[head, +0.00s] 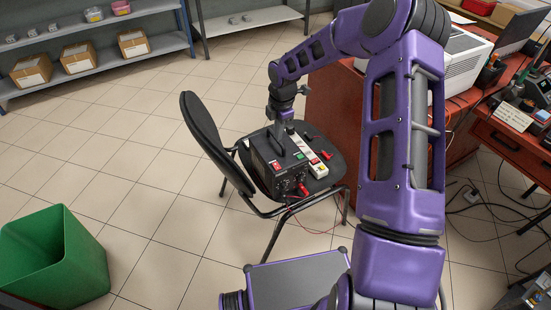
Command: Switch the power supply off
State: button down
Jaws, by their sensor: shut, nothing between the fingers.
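The power supply (267,160) is a black box with a handle on top, standing on the seat of a black chair. A small red spot shows on its top, and knobs and red plugs show on its front. My gripper (281,129) points down just behind and above the power supply's top. It is shut and holds nothing. The fingertips are small and partly hidden, so I cannot tell whether they touch the power supply.
A green bin (55,250) stands at the lower left. A red desk (335,105) is at the right.

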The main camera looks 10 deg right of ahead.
aim_at(275, 164)
jog(key=f, duration=0.4)
jog(key=w+f+b, duration=0.1)
jog(key=f, duration=0.4)
jog(key=f+b, duration=0.1)
jog(key=f, duration=0.4)
jog(key=shift+w+a, duration=0.25)
jog(key=shift+w, duration=0.05)
